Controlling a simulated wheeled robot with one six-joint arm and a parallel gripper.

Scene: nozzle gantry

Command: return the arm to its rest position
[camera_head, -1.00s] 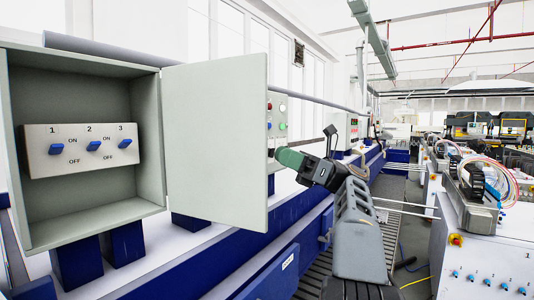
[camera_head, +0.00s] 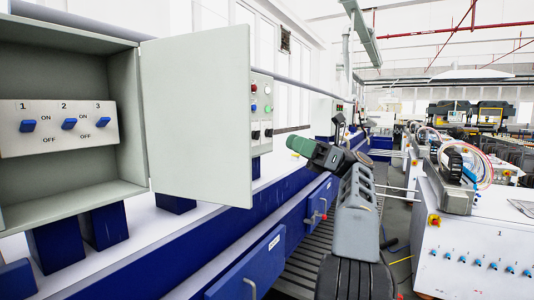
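My arm stands right of centre. Its grey link (camera_head: 356,215) rises from a black ribbed lower part (camera_head: 350,278). At the top it bends left into a dark link with a green rounded part (camera_head: 301,146). No gripper fingertips can be made out, so I cannot tell whether my gripper is open or shut. No held object can be seen. The arm shows in front of the blue-and-white machine line, apart from the cabinet door in the picture.
A grey cabinet (camera_head: 75,197) stands open at left, its door (camera_head: 197,120) swung right. Inside is a panel (camera_head: 58,138) with three blue switches. A button panel (camera_head: 261,112) is behind the door. A white bench (camera_head: 475,240) with cables is at right. A floor aisle lies between.

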